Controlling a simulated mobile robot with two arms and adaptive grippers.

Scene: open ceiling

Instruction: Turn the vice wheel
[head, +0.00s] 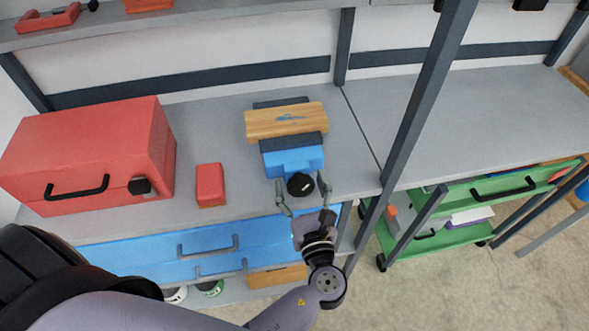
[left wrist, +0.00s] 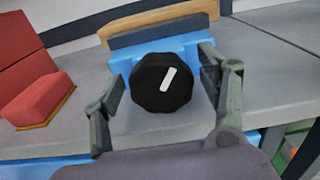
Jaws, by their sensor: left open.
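The vice is a blue block (head: 290,158) with dark jaws around a wooden board (head: 286,121), on the grey workbench (head: 226,139). Its wheel (head: 300,184) is a black round knob on the front, facing me. In the left wrist view the wheel (left wrist: 161,84) has a white mark tilted slightly right of upright. My left gripper (head: 304,187) is open, with one finger on either side of the wheel. The left wrist view shows the left gripper (left wrist: 166,95) with gaps between its fingers and the wheel. My right gripper is not in view.
A red toolbox (head: 80,150) and a small red box (head: 210,185) stand left of the vice. Blue drawers (head: 200,248) are under the bench. A grey post (head: 415,115) rises to the right, beside a green cart (head: 450,235).

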